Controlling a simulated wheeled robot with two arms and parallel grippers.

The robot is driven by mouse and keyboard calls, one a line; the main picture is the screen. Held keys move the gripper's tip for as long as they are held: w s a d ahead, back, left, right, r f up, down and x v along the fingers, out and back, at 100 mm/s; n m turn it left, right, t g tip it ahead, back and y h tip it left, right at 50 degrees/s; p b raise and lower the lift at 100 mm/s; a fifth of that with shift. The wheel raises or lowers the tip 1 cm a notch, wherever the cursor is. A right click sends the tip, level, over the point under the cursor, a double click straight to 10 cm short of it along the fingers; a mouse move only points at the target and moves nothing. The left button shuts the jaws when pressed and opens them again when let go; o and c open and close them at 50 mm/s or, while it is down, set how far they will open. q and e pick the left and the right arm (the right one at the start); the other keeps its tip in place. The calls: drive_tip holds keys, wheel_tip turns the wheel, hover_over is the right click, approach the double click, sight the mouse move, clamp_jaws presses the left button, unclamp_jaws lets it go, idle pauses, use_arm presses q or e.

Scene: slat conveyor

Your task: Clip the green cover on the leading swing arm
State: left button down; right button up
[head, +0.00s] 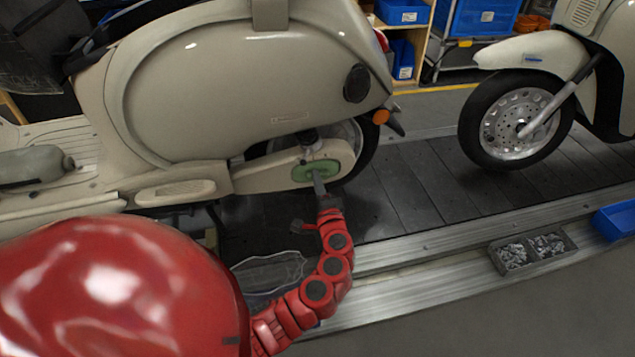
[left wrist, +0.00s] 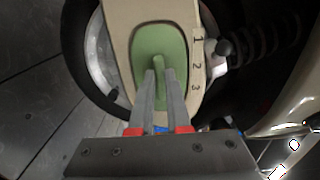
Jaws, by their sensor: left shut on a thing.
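The green cover (head: 315,171) lies against the outer end of the cream swing arm (head: 262,174) of the near scooter, by its rear wheel. In the left wrist view the green cover (left wrist: 146,55) is an oval plate with a raised rib, over the swing arm's end (left wrist: 195,88), which is marked 1, 2, 3. My left gripper (head: 319,185) reaches the cover from below and is shut on its rib; its fingers (left wrist: 159,88) also show in the left wrist view. Whether the cover sits fully seated cannot be told. My right gripper is not in view.
A second cream scooter (head: 535,75) stands on the dark slat conveyor (head: 420,185) to the right. A small parts tray (head: 533,250) and a blue bin (head: 615,220) lie at the conveyor's edge. A transparent container (head: 268,272) is beside my left arm. A shock absorber (left wrist: 240,45) is close to the cover.

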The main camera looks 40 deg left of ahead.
use_arm(q)
drive_tip(key=shift+w+a, duration=0.1)
idle(0.6)
drive_tip(key=c, duration=0.8)
unclamp_jaws()
drive_tip(key=v, duration=1.7)
drive_tip(key=shift+s+b, duration=0.25)
drive_tip(key=shift+b, duration=0.1)
